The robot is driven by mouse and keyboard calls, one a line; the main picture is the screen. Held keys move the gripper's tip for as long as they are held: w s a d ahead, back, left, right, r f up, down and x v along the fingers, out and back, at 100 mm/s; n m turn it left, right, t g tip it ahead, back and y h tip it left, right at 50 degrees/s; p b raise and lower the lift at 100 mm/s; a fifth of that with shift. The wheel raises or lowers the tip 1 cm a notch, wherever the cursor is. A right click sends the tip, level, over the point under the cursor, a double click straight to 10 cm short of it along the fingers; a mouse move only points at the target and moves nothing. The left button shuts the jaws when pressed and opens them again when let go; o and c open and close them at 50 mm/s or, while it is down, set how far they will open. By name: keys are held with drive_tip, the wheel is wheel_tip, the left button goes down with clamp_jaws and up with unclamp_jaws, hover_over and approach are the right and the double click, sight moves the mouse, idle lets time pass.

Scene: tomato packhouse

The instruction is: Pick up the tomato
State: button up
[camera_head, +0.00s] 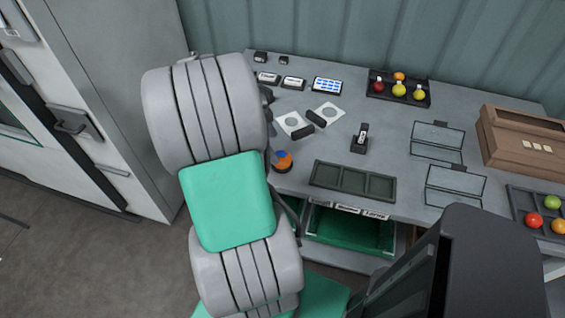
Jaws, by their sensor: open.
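Several tomatoes are in view, and I cannot tell which one the task means. A round orange thing with a blue patch (283,160), perhaps a tomato, sits at the table's near left, close beside my arm. A black tray (418,104) at the back holds a red tomato (378,87), yellow tomatoes (399,90) and an orange one (399,76). A dark tray (519,202) at the right edge holds a green tomato (552,202), a red one (534,220) and an orange one (559,226).
The grey table (385,140) carries an empty sectioned tray (352,181), white cards with circles (328,112), a small black stand (360,142), wire frames (455,185) and a brown box (515,140). A green crate (345,235) sits below. A grey cabinet (120,60) stands left.

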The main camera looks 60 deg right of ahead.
sight(278, 154)
drive_tip(key=x, duration=0.6)
drive_tip(key=shift+a+f+p, duration=0.15)
drive_tip(key=shift+p, duration=0.15)
drive_tip(key=shift+c, duration=0.5)
drive_tip(key=c, duration=0.9)
